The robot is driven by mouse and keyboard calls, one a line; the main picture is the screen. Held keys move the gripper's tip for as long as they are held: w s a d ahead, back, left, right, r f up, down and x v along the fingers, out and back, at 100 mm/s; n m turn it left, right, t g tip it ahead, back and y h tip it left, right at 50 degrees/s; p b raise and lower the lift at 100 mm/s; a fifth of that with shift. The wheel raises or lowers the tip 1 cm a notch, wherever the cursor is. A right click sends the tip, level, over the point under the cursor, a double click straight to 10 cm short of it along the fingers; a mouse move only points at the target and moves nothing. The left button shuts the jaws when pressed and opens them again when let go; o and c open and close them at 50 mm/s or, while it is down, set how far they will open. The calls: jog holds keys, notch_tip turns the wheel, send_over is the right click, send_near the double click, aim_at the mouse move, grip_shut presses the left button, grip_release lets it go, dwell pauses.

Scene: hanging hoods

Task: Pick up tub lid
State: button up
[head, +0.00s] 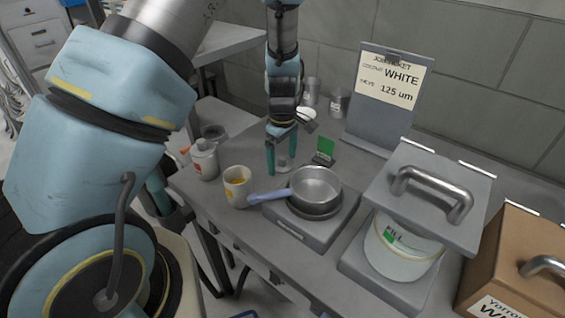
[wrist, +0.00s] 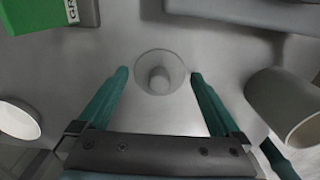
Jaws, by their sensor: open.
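A small round, pale translucent lid with a central knob (wrist: 159,76) lies flat on the grey bench, and I take it to be the tub lid. My gripper (wrist: 160,73) is open, with its two green fingers on either side of the lid and nothing between them but the lid below. I cannot tell the exact height of the fingertips. In the head view my gripper (head: 283,164) points down at the bench, and the lid shows only as a small pale patch. A white tub (head: 400,257) with a FILL label stands at the right under a grey square hood with a handle (head: 435,190).
A metal pan (head: 316,184) with a blue handle sits on a grey base near my gripper. A ticket board (head: 385,100) stands behind; a brown box (head: 520,265) is far right.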

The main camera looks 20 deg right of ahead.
jog(key=c, duration=1.1)
jog(key=shift+c, duration=0.2)
jog(key=shift+r, duration=0.15)
